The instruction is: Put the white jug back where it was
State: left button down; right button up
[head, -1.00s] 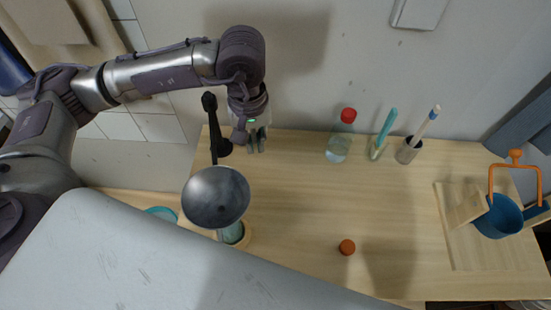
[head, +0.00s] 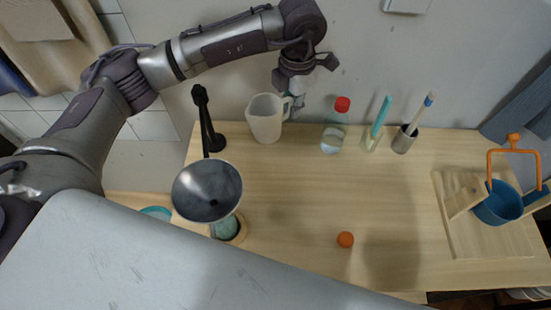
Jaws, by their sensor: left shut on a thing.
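The white jug (head: 264,119) is upright at the back left of the wooden table, its handle on the right side. My left gripper (head: 297,103) is at the jug's right side, shut on its handle. The fingertips are small and partly hidden, and I cannot tell whether the jug's base touches the table. My right gripper is not in view.
A black stand (head: 206,120) is close left of the jug, with a grey funnel (head: 207,190) in front. A red-capped bottle (head: 333,135) is to its right, then a teal-topped tube (head: 379,120) and a grey cup (head: 403,142). The table's middle is clear around an orange ball (head: 345,239).

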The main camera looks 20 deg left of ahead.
pick_arm(q)
jog(key=f, duration=0.2)
jog(key=f+n+p, duration=0.1)
jog(key=f, duration=0.1)
jog(key=f+n+p, duration=0.1)
jog(key=f, duration=0.1)
jog(key=shift+w+d+f, duration=0.1)
jog(key=shift+w+d, duration=0.25)
jog(key=shift+w, duration=0.05)
jog(key=shift+f+p, duration=0.45)
jog(key=shift+f, duration=1.65)
jog(key=c, duration=1.2)
grip_release()
jog(key=shift+c, duration=0.2)
